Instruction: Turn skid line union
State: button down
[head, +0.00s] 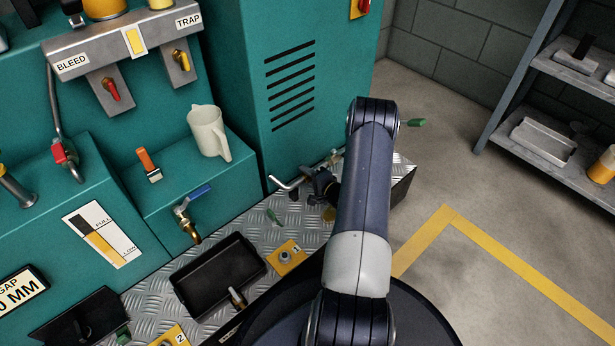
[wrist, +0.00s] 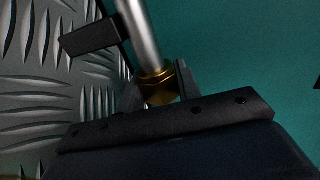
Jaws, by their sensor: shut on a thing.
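The skid line union shows in the wrist view as a brass nut (wrist: 158,84) at the lower end of a silver pipe (wrist: 138,34). My gripper (wrist: 160,94) is shut on this nut, with a dark jaw on each side of it. The nut's lower part is hidden by the gripper body. In the head view my gripper (head: 324,184) is low over the tread plate, by the foot of the teal cabinet, at a bent silver pipe (head: 288,186). The union is not clear there behind my gripper and arm.
A black tray (head: 218,272) and a yellow plate marked 1 (head: 286,257) lie on the tread plate (head: 150,299). A brass tap with a blue lever (head: 188,216) and a white jug (head: 208,131) are to the left. Open floor (head: 490,210) lies to the right.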

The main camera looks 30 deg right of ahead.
jog(key=shift+t, duration=1.3)
jog(key=shift+a+f, duration=0.1)
jog(key=shift+t, duration=0.4)
jog(key=c, duration=0.9)
grip_release()
jog(key=shift+s, duration=0.15)
